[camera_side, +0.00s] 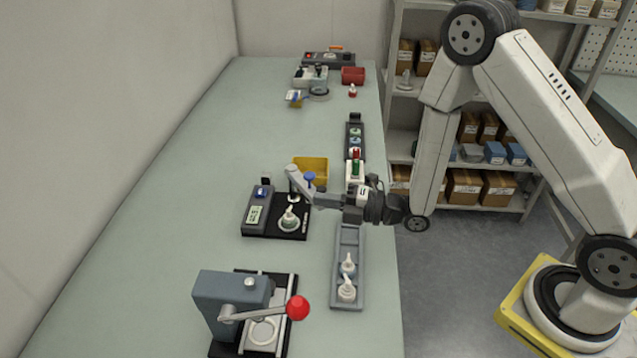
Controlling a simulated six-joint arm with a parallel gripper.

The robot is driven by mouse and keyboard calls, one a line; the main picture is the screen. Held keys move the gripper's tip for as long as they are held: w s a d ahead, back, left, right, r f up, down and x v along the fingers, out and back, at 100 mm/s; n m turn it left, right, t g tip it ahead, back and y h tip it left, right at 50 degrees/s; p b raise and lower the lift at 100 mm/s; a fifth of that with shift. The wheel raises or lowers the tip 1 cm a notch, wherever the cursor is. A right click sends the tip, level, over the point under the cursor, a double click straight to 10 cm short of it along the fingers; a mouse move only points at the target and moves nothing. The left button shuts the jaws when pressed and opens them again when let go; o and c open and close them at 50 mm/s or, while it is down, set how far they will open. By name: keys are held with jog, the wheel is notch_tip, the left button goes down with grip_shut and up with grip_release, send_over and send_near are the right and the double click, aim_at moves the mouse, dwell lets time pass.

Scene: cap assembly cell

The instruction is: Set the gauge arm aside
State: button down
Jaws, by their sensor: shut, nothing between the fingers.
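The gauge station (255,213) is a grey box with a small display, joined to a black base plate. A white pump-type cap (289,220) stands upright on that plate. The light grey gauge arm (301,183) is at the back right of the plate, with a blue knob (309,177) close to it. My gripper (318,200) reaches in from the right, level, with its fingers shut and empty beside the gauge arm. I cannot tell whether they touch it. The fingertips partly overlap the arm's near end.
A yellow bin (318,165) stands just behind. A grey tray (348,240) with white pump caps lies in front right. A press with a red-ball lever (297,308) stands at the near left. The table's left side is clear.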

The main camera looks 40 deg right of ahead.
jog(key=shift+s+d+n+g+y, duration=0.1)
jog(key=shift+d+n+g+y, duration=0.5)
jog(key=shift+d+y, duration=0.25)
dwell(0.4)
jog(key=w+d+n+g+y, duration=0.4)
jog(key=d+n+g, duration=0.1)
jog(key=d, duration=0.6)
jog(key=shift+d+g, duration=0.2)
jog(key=shift+g, duration=0.6)
jog(key=shift+w+d, duration=0.1)
jog(key=shift+w, duration=0.05)
dwell(0.4)
jog(key=s+a, duration=0.1)
jog(key=s, duration=0.3)
jog(key=d, duration=0.9)
jog(key=shift+s, duration=0.15)
